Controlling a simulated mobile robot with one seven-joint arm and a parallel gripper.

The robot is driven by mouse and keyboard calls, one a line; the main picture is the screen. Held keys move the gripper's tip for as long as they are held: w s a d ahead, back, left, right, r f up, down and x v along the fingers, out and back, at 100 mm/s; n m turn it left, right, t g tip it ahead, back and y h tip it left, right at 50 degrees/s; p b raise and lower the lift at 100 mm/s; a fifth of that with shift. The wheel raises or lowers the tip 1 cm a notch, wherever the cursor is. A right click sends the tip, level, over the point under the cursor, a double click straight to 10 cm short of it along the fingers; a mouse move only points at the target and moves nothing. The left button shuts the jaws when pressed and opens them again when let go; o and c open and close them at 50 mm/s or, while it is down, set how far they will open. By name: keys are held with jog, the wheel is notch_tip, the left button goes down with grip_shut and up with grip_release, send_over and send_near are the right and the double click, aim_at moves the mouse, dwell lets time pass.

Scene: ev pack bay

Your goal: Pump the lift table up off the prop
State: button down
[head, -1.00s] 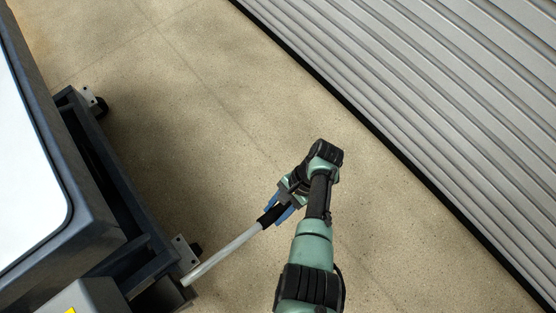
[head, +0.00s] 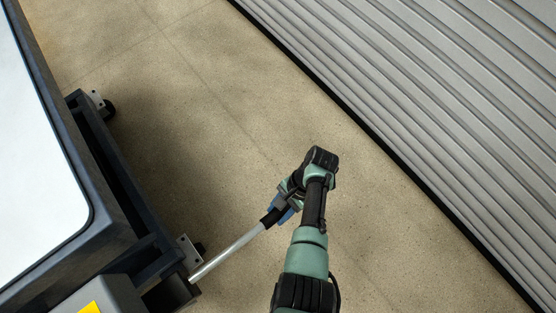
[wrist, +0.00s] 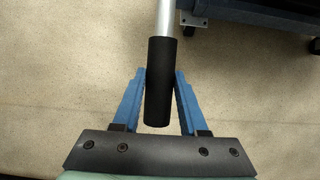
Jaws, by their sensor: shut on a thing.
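The lift table (head: 118,190) is at the left of the head view, a dark frame on castors with a white top (head: 35,190). A silver pump handle (head: 228,251) with a black grip slants out from its lower corner. My gripper (head: 277,212) is shut on the black grip at the handle's outer end. In the wrist view the blue fingers (wrist: 160,88) press the black grip (wrist: 160,70) from both sides, and the silver bar (wrist: 165,18) runs up out of view. The prop is not visible in either view.
A grey ribbed shutter or wall (head: 440,110) with a black lower edge runs along the right. Bare concrete floor (head: 200,90) lies between it and the table. A grey box with a yellow label (head: 90,307) sits at the table's near corner.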

jog(key=shift+t+h, duration=0.3)
jog(key=shift+h, duration=0.1)
jog(key=shift+s+a+r+p, duration=0.15)
jog(key=shift+s+r+p, duration=0.05)
jog(key=shift+r+p, duration=0.9)
jog(key=shift+s+a+r+p, duration=0.2)
jog(key=shift+r+p, duration=0.65)
jog(key=shift+p, duration=0.45)
notch_tip(320, 180, up, 7)
jog(key=t+h+p, duration=0.1)
jog(key=h+p, duration=0.1)
jog(key=p, duration=0.8)
jog(key=shift+s+a+t, duration=0.25)
jog(key=shift+a+t, duration=0.1)
jog(key=shift+t, duration=0.05)
jog(key=shift+g+y, duration=0.8)
jog(key=shift+y, duration=0.1)
jog(key=f+b, duration=0.2)
jog(key=b, duration=0.1)
jog(key=f+b, duration=0.3)
jog(key=d+f+b, duration=0.1)
jog(key=f+b, duration=0.1)
jog(key=b, duration=0.2)
jog(key=shift+w+f, duration=0.3)
jog(key=shift+w, duration=0.05)
jog(key=shift+f, duration=0.1)
